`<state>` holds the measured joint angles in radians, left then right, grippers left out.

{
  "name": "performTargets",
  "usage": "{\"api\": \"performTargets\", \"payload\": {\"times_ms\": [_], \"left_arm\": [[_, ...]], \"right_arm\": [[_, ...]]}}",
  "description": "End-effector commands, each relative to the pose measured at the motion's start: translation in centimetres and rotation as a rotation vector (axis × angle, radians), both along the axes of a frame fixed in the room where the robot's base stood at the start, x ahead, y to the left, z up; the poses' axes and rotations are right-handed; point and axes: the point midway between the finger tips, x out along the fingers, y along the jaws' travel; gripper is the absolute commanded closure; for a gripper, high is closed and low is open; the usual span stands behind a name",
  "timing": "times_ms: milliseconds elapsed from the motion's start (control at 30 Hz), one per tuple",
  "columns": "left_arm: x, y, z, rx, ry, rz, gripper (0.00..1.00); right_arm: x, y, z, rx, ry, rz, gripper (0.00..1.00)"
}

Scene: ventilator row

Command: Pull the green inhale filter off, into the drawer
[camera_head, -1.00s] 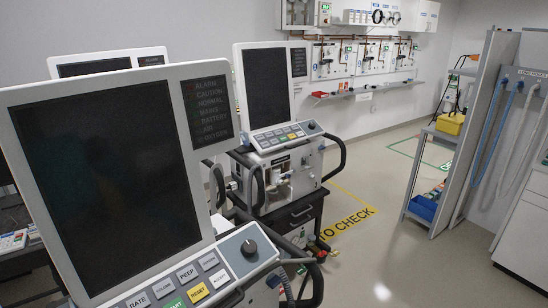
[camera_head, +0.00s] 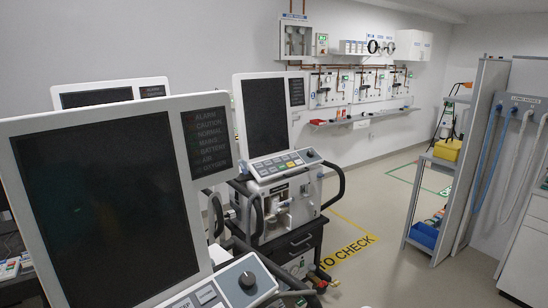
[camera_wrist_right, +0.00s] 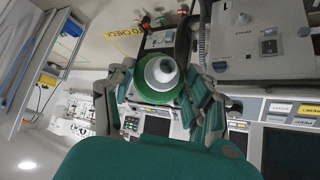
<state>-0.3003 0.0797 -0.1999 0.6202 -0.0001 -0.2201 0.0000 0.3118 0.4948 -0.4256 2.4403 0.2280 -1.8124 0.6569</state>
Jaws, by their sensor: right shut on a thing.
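The green filter (camera_wrist_right: 150,92), a green ring with a white round centre, shows in the right wrist view. My right gripper (camera_wrist_right: 158,98) is shut on it, with one finger on each side. A dark hose and the grey ventilator body (camera_wrist_right: 255,50) are close behind; I cannot tell whether the filter still touches its port. In the head view the near ventilator (camera_head: 120,200) fills the left, its filter area and drawer out of frame. A dark drawer (camera_head: 302,244) shows under the second ventilator (camera_head: 282,200). Neither gripper shows in the head view.
A third ventilator screen (camera_head: 100,94) stands behind. A shelf rack (camera_head: 470,150) with a yellow bin (camera_head: 447,150) and a blue bin (camera_head: 424,235) is at right. Hoses (camera_head: 488,160) hang on the panel beside it. The floor (camera_head: 385,260) between is clear.

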Motion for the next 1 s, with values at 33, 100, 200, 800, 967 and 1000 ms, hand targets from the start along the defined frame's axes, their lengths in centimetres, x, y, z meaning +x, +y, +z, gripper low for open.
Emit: {"api": "performTargets", "payload": {"times_ms": [33,100,200,800,967,1000], "left_arm": [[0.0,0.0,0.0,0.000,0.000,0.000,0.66],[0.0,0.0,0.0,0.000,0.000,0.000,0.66],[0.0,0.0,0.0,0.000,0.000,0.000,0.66],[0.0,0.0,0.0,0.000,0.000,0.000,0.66],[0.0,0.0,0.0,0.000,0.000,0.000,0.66],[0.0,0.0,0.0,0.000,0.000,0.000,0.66]], "right_arm": [[-0.1,-0.1,0.2,0.003,0.000,-0.008,1.00],[-0.2,-0.2,0.3,0.001,0.001,-0.013,1.00],[-0.2,-0.2,0.2,0.000,0.001,-0.012,1.00],[-3.0,9.3,5.4,0.001,-0.005,0.500,1.00],[-3.8,11.7,6.6,0.000,-0.003,0.635,1.00],[-3.9,12.1,6.8,0.000,-0.003,0.657,1.00]]}}
